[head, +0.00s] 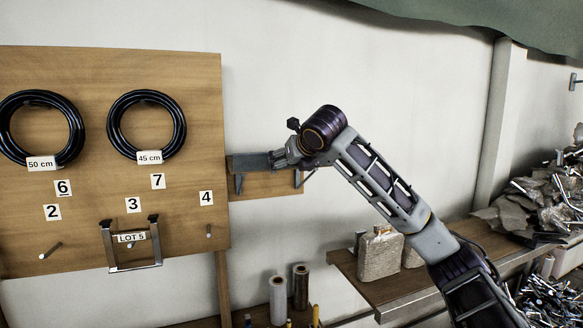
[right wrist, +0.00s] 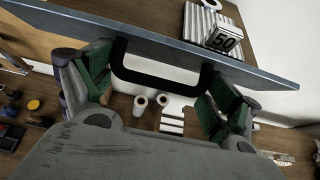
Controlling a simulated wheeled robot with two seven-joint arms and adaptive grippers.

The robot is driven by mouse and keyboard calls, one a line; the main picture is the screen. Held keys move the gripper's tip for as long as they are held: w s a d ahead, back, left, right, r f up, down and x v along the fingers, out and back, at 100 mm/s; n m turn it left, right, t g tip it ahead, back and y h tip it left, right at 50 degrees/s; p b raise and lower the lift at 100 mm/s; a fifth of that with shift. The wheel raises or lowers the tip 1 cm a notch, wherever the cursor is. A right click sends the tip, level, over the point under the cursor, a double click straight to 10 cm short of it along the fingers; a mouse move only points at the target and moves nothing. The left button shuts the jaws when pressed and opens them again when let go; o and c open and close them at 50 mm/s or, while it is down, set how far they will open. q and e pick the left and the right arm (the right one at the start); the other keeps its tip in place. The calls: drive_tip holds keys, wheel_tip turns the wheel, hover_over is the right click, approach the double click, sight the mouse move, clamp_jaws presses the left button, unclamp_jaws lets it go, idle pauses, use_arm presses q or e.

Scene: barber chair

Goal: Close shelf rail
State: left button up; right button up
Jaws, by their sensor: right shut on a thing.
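A grey shelf rail (head: 250,163) sticks out at the right of the wooden board, in front of a small wooden strip (head: 270,186). In the right wrist view its long grey edge (right wrist: 180,43) crosses the top, with a black handle (right wrist: 160,80) on it. My right gripper (head: 283,158) is at the rail's right part in the head view. In the right wrist view its green-padded fingers (right wrist: 157,92) are on either side of the handle, shut on it. My left gripper is in neither view.
The wooden board (head: 90,80) carries two black hose coils (head: 147,105), number labels and a LOT 5 bracket (head: 132,245). A block marked 50 (right wrist: 225,38) is above the rail edge. A bench (head: 400,285) with bags stands lower right; rolls (head: 277,297) stand below.

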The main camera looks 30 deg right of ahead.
drive_tip(key=shift+w+d+r+g+y, duration=0.15)
drive_tip(key=shift+r+g, duration=0.15)
drive_tip(key=shift+g, duration=0.2)
drive_tip(key=shift+w+a+r+g+y, duration=0.15)
drive_tip(key=shift+r+g, duration=0.1)
drive_tip(key=shift+g, duration=0.25)
drive_tip(key=shift+w+d+r+g+y, duration=0.15)
drive_tip(key=shift+w+r+g, duration=0.05)
drive_tip(key=shift+g, duration=0.45)
drive_tip(key=shift+w+d+r+g+y, duration=0.1)
drive_tip(key=shift+w+r+g+y, duration=0.1)
drive_tip(key=shift+g, duration=0.75)
drive_tip(key=o, duration=0.7)
drive_tip(key=shift+w, duration=0.1)
drive_tip(key=shift+d, duration=0.1)
drive_tip(key=shift+v, duration=5.9)
drive_tip(key=shift+r, duration=0.1)
